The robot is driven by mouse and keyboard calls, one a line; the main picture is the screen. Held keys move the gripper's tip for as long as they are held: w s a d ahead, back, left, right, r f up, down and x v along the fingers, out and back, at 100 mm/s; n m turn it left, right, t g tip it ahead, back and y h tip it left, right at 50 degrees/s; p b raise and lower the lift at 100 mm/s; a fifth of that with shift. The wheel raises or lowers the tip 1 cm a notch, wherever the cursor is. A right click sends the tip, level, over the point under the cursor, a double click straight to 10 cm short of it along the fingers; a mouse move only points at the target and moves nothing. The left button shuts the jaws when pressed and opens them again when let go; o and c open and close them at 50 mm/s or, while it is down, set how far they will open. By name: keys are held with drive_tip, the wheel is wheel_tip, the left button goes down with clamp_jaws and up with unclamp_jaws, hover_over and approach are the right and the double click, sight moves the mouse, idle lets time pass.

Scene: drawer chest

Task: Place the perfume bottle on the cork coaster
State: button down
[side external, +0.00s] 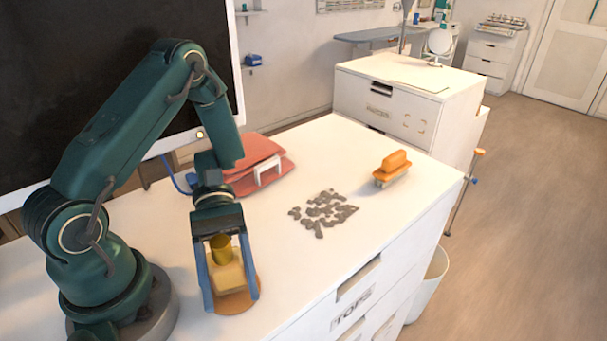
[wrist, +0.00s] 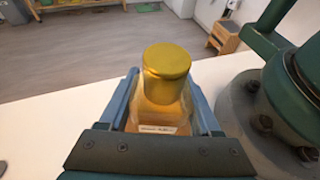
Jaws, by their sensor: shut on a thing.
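The perfume bottle (side external: 227,274) has a pale amber body and a gold cylindrical cap. My gripper (side external: 232,302) is shut on it, with one blue finger on each side of the body. The bottle is upright and over the round cork coaster (side external: 238,302), whose front edge shows below it. I cannot tell whether the bottle's base touches the coaster. In the wrist view the bottle (wrist: 165,95) stands between the fingers of my gripper (wrist: 165,100), its cap on top and a small white label low on its front. The coaster is mostly hidden there.
A dark monitor (side external: 110,80) stands behind my arm. The chest's front edge is close to the coaster.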

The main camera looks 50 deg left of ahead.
drive_tip(key=shift+f, duration=0.3)
unclamp_jaws()
drive_tip(key=shift+r, duration=0.1)
